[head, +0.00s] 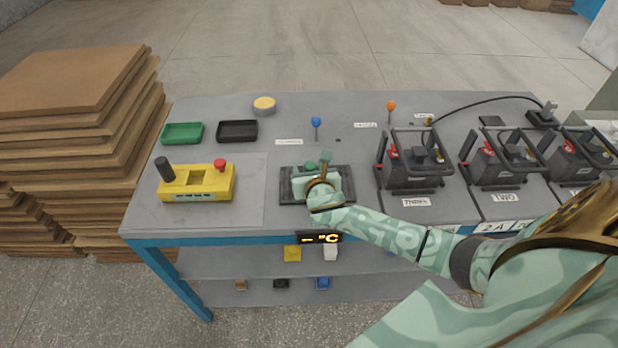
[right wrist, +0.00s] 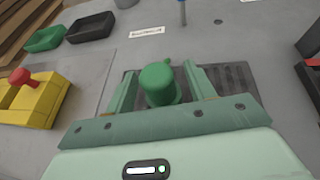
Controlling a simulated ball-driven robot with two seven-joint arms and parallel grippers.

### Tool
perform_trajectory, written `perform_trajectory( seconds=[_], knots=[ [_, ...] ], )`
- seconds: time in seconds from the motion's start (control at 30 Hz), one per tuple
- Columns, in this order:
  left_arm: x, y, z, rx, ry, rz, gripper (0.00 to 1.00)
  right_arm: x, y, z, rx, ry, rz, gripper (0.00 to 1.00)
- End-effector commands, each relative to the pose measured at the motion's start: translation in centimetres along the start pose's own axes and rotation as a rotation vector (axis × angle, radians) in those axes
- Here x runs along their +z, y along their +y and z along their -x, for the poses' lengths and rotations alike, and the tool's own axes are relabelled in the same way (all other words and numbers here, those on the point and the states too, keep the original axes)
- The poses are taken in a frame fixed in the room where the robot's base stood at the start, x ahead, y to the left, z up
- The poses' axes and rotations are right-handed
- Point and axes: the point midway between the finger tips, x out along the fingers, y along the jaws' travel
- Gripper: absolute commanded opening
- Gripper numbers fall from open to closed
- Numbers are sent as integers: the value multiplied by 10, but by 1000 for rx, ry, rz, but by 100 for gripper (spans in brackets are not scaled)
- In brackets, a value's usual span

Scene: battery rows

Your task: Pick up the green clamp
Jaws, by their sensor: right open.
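The green clamp (right wrist: 158,84) shows in the right wrist view as a rounded green piece between the two fingers of my right gripper (right wrist: 160,72). The fingers stand open on either side of it, with a gap visible on the right. In the head view the clamp (head: 310,166) is a small green shape just beyond my right gripper (head: 316,171), above a dark slatted mat (head: 345,180). My gripper hides its lower part, so I cannot tell whether it touches the mat. My left gripper is not in view.
A yellow control box (head: 205,190) with a red button stands at the left. A green tray (head: 182,132), a black tray (head: 237,131) and a yellow round piece (head: 264,104) lie behind it. Black battery units (head: 412,170) fill the right. The table's blue front edge (head: 210,242) is near.

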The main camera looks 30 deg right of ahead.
Motion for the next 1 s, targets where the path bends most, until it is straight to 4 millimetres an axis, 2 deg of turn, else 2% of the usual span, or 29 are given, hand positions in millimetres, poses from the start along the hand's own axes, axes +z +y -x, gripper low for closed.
perform_trajectory(
  seconds=[0.1,0.33,0.47,0.5,0.53,0.87,1.0],
  knots=[
    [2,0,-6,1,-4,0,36,-2,0,-12,0,0,1,54],
    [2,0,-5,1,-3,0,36,1,0,-13,0,0,1,54],
    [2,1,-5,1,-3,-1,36,1,0,-13,0,0,0,18],
    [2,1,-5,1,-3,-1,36,1,0,-13,0,0,0,15],
    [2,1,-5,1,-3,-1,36,0,0,-13,0,0,0,7],
    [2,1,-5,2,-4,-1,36,-1,0,-12,0,4,1,6],
    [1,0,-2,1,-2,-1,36,4,0,-10,1,3,1,6]
  ],
)
